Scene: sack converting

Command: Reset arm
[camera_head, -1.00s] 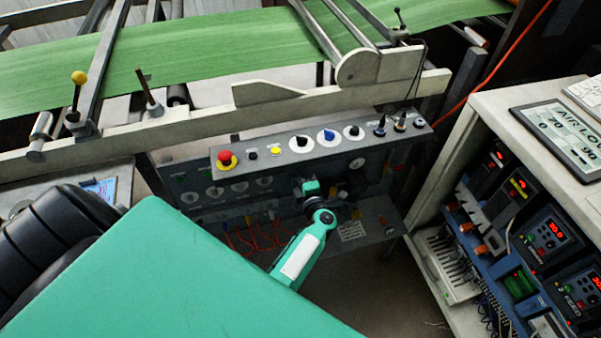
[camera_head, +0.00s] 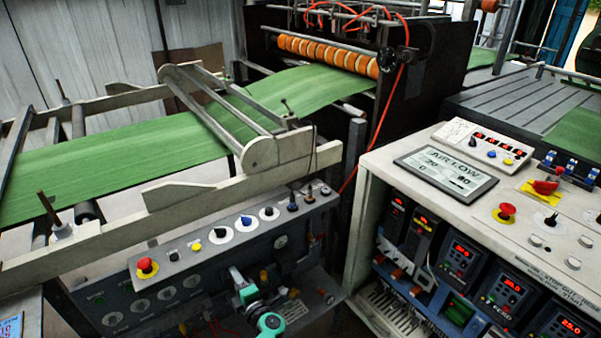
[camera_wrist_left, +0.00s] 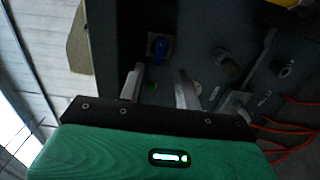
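My left gripper (camera_head: 240,284) is at the front face of the grey control panel (camera_head: 120,308), low in the head view. The teal wrist behind it runs off the bottom edge. In the left wrist view its two fingers (camera_wrist_left: 160,86) are apart with nothing held between them. Whether a finger touches the panel cannot be told. My right gripper is not in view.
The panel top carries a red emergency button (camera_head: 147,267) and several knobs. Above runs green sheet (camera_head: 120,155) on a white-railed frame (camera_head: 210,200). At right stands a white console (camera_head: 450,225) with an AIR LOW screen (camera_head: 445,172). Red hoses (camera_wrist_left: 290,128) hang near the gripper.

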